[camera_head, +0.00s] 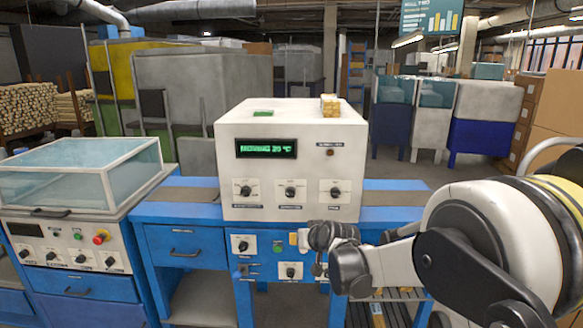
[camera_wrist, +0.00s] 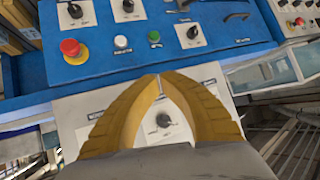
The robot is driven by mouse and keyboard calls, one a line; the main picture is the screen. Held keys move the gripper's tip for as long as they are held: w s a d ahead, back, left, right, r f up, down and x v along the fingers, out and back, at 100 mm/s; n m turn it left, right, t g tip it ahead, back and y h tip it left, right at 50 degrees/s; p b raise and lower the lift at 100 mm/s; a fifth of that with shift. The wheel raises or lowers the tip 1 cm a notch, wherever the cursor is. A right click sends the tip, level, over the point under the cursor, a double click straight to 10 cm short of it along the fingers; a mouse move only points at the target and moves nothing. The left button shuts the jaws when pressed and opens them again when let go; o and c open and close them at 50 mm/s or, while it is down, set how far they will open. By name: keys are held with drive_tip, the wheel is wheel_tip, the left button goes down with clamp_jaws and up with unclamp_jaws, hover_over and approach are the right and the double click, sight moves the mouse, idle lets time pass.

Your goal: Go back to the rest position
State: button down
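My gripper (camera_wrist: 160,78) shows in the wrist view as two yellow curved fingers whose tips meet, with nothing held between them. Through the gap between the fingers a black knob (camera_wrist: 164,120) on a pale panel is visible. In the head view my arm comes in from the right, and the gripper end (camera_head: 304,239) is in front of the lower control panel of the central machine (camera_head: 290,160). Whether it touches the panel cannot be told.
The central machine has a lit green display (camera_head: 266,149) and several knobs. A glass-lidded machine (camera_head: 80,175) with a red stop button (camera_head: 101,237) stands at left. The wrist view shows a blue panel (camera_wrist: 150,60) with a red button (camera_wrist: 70,48). Floor behind is partly clear.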

drive_tip(key=s+d+r+g+h, duration=0.1)
drive_tip(key=s+d+r, duration=0.2)
drive_tip(key=s, duration=0.4)
drive_tip(key=s+d+r+m+h, duration=0.1)
drive_tip(key=s+d+r, duration=0.25)
drive_tip(key=s, duration=0.35)
drive_tip(key=s+d+r+g, duration=0.1)
drive_tip(key=s+d+r, duration=0.1)
drive_tip(key=s+d, duration=0.3)
drive_tip(key=s+d+f+m+h, duration=0.1)
drive_tip(key=s+d+f, duration=0.1)
drive_tip(key=s, duration=0.8)
drive_tip(key=s+d+f+g+h, duration=0.1)
drive_tip(key=s+d+f, duration=0.1)
drive_tip(key=s, duration=0.9)
drive_tip(key=shift+s+d+f+m+h, duration=0.15)
drive_tip(key=shift+d+m+h, duration=0.2)
drive_tip(key=shift+d, duration=0.55)
idle(2.4)
